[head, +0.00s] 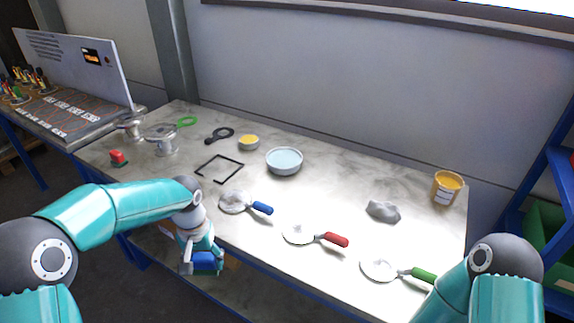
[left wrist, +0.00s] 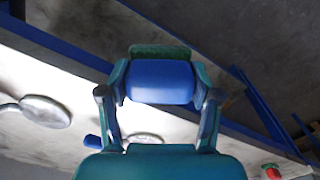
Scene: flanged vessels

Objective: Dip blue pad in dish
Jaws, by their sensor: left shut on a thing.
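My left gripper (head: 205,258) hangs in front of the table's front edge, shut on the blue pad (head: 207,264). In the left wrist view the blue pad (left wrist: 160,82) sits between the two fingers of the gripper (left wrist: 158,95), with a dark green layer along its far side. The dish (head: 284,160) is round and shallow with pale blue contents, and stands on the table toward the back, apart from the pad. My right arm shows at the lower right of the head view, but its gripper is out of view.
On the marble-look table (head: 330,185) lie blue-handled (head: 262,208), red-handled (head: 335,240) and green-handled (head: 422,275) round tools. A black square frame (head: 219,168), a yellow-filled small dish (head: 249,142), flanged vessels (head: 162,140), a grey lump (head: 383,211) and a yellow tub (head: 446,188) also stand there.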

